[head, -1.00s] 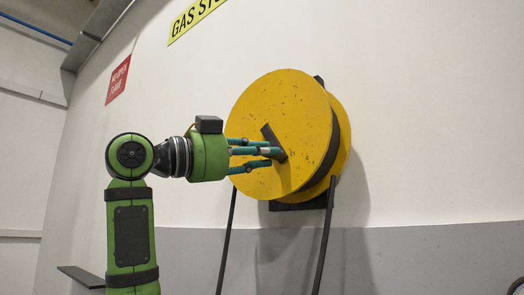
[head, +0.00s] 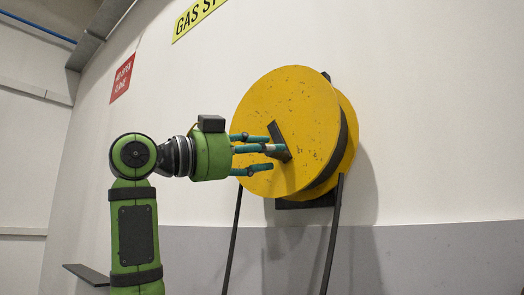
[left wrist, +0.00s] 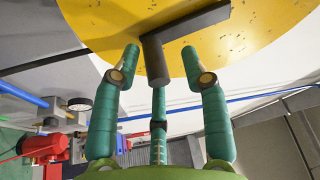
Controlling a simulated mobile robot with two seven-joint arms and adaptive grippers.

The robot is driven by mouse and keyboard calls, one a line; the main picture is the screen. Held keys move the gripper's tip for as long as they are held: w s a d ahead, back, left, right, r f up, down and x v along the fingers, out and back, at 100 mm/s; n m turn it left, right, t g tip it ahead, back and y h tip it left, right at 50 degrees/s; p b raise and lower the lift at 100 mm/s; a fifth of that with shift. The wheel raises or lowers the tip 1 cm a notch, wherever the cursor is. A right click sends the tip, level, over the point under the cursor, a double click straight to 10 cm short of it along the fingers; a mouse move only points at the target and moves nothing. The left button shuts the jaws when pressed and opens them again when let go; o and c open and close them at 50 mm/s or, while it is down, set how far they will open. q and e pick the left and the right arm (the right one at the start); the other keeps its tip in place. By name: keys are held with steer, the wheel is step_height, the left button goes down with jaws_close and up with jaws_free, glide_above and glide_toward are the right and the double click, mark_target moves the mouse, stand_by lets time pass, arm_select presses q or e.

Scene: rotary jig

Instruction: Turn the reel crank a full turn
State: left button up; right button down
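The yellow reel (head: 293,100) is mounted at the wall. Its dark crank arm (head: 280,138) lies across the reel's face, tilted, with the upper end leaning left. The crank's handle peg (left wrist: 154,62) sticks out toward my left gripper in the left wrist view. My left gripper (head: 268,153) has its three teal fingers spread around the peg. In the left wrist view, gaps show between the peg and the two side fingers; the third finger lies behind the peg's end, and I cannot tell whether it touches. My right gripper is not in view.
Dark support legs (head: 331,235) run down below the reel. A yellow sign (head: 196,18) and a red sign (head: 122,78) are on the wall. Red equipment (left wrist: 45,148) and blue pipes show in the left wrist view. The wall right of the reel is clear.

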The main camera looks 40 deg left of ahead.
arm_select(q)
steer(key=shift+d, duration=0.25)
steer(key=v, duration=1.2)
steer(key=shift+r, duration=0.1)
steer(key=shift+c, duration=0.4)
